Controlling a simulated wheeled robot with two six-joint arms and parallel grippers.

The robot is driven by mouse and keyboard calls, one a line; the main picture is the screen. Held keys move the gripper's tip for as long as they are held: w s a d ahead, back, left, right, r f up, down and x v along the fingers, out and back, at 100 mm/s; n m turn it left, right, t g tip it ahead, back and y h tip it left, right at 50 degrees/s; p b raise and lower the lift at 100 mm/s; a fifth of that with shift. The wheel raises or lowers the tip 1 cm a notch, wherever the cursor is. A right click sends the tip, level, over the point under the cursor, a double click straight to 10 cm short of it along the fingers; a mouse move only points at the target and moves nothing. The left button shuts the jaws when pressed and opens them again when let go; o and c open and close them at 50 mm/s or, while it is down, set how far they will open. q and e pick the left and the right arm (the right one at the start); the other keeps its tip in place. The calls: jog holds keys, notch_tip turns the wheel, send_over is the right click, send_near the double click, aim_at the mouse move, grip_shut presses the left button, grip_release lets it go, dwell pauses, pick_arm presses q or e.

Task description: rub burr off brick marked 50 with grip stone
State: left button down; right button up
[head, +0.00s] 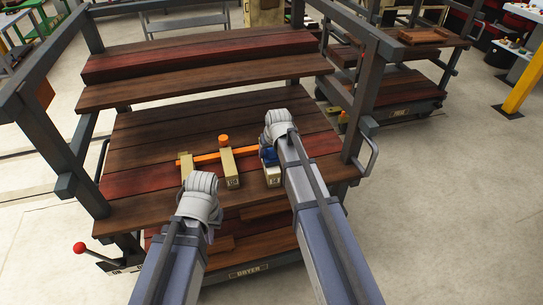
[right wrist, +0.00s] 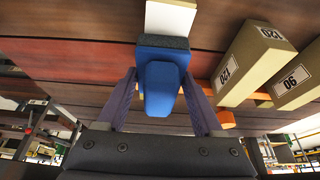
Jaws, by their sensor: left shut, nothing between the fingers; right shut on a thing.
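My right gripper (head: 276,138) is shut on a blue grip stone (head: 268,153). The right wrist view shows this stone (right wrist: 160,88) between the fingers, with a dark grey pad on its far end. A pale brick (head: 272,178) lies just in front of the stone in the head view. Its end mark is too small to read surely. It also shows past the pad in the right wrist view (right wrist: 170,18); I cannot tell whether they touch. No burr can be made out.
A brick marked 120 (head: 229,168) and one marked 90 (right wrist: 297,84) lie left of the pale brick in the head view. An orange bar (head: 206,155) runs by them, near an orange knob (head: 222,139). Dark posts (head: 85,170) frame the wooden shelf (head: 130,145).

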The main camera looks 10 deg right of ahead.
jog(key=shift+w, duration=0.25)
jog(key=shift+w, duration=1.55)
jog(key=shift+w+d, duration=0.1)
jog(key=shift+w, duration=1.4)
jog(key=shift+w+r+p, duration=0.1)
jog(key=shift+r+p, duration=0.3)
jog(key=shift+p, duration=0.1)
notch_tip(320, 180, up, 5)
jog(key=p, duration=0.5)
